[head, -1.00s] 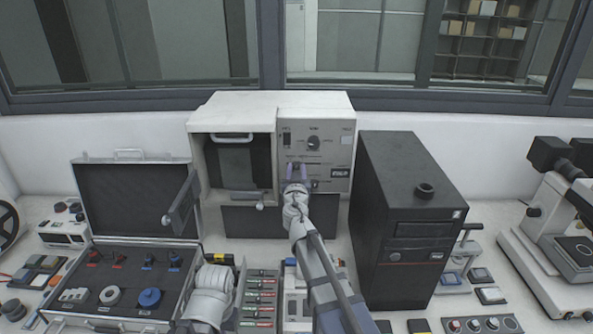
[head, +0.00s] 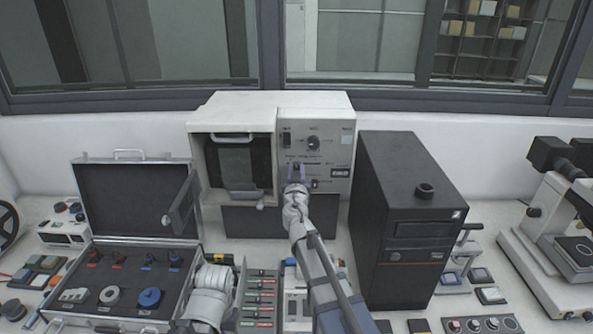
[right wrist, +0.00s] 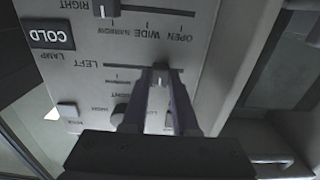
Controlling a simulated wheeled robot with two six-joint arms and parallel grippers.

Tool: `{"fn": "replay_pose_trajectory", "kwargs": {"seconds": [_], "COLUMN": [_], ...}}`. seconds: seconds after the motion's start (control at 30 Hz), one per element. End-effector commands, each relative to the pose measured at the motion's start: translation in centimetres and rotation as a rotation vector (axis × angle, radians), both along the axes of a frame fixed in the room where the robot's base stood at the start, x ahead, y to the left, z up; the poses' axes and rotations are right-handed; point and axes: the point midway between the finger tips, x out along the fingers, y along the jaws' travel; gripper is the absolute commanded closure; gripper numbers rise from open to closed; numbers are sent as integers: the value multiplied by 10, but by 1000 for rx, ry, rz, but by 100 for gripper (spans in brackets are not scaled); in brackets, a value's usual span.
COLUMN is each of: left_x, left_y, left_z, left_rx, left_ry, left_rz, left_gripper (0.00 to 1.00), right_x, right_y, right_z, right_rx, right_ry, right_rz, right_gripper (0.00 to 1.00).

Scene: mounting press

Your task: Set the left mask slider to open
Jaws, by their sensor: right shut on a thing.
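The left mask slider (right wrist: 161,74) is a small dark knob with a pale mark, on the line marked LEFT on the grey press panel. In the right wrist view the panel lettering is upside down; OPEN is at the right end of the scale, then WIDE and NARROW leftward. The knob stands between the WIDE and OPEN marks, short of the right end. My right gripper (right wrist: 163,80) is shut on the knob; it also shows at the press front in the head view (head: 296,170).
The right mask slider (right wrist: 104,9) and a lit-style COLD sign (right wrist: 52,34) are close by. A black computer tower (head: 405,220) stands right of my arm. An open case (head: 135,200) stands at the left. The bench in front is crowded.

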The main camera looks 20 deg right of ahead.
Motion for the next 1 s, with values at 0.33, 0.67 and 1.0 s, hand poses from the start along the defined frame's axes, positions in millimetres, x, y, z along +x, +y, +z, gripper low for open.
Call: {"fn": "replay_pose_trajectory", "kwargs": {"seconds": [0.33, 0.67, 1.0], "left_x": [0, 0, 0], "left_y": [0, 0, 0], "left_z": [0, 0, 0], "left_rx": [0, 0, 0], "left_ry": [0, 0, 0], "left_rz": [0, 0, 0], "left_gripper": [100, 100, 100], "right_x": [0, 7, 7], "right_y": [0, 23, 25], "right_z": [0, 0, 0], "right_rx": [0, 0, 0], "right_ry": [0, 0, 0], "right_rz": [0, 3, 4], "right_gripper": [100, 100, 63]}}
